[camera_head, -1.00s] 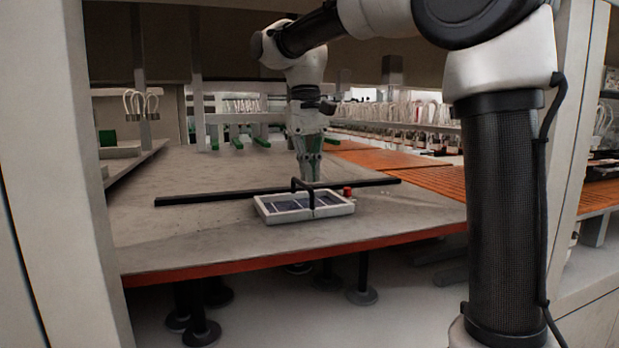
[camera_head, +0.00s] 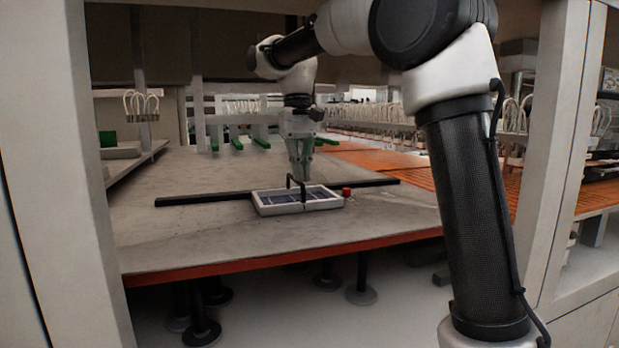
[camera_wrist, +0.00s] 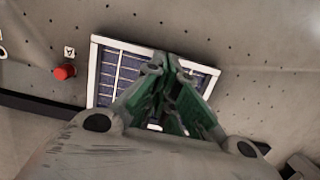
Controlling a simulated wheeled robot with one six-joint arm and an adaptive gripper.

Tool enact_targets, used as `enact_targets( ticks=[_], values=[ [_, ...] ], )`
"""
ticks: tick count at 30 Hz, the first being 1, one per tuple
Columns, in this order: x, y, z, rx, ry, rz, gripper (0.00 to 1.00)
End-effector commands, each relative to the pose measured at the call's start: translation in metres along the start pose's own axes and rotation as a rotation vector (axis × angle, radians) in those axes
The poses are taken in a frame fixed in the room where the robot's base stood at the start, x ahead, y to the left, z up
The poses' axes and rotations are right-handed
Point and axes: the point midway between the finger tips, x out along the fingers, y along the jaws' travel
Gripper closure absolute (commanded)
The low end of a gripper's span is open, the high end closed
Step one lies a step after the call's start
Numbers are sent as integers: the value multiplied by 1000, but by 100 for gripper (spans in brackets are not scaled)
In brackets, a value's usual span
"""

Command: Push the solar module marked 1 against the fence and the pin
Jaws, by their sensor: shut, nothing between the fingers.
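The red-topped pin (camera_head: 346,192) stands off the module's right end; in the wrist view the pin (camera_wrist: 64,72) has a visible gap to the frame.
Orange slatted surfaces (camera_head: 400,175) lie to the right. Green-tipped brackets (camera_head: 237,144) stand at the back. A small marked tag (camera_wrist: 69,52) lies beside the pin.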

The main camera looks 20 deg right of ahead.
Motion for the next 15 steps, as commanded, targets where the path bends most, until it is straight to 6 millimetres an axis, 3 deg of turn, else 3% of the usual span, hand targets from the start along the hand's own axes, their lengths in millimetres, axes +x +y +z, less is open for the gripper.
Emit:
enact_targets(
  ticks=[1,8,15],
  values=[
    [8,0,-4,3,-9,2,100],
    [8,1,-4,3,-9,3,100],
    [-7,1,-2,3,-6,3,100]
  ],
)
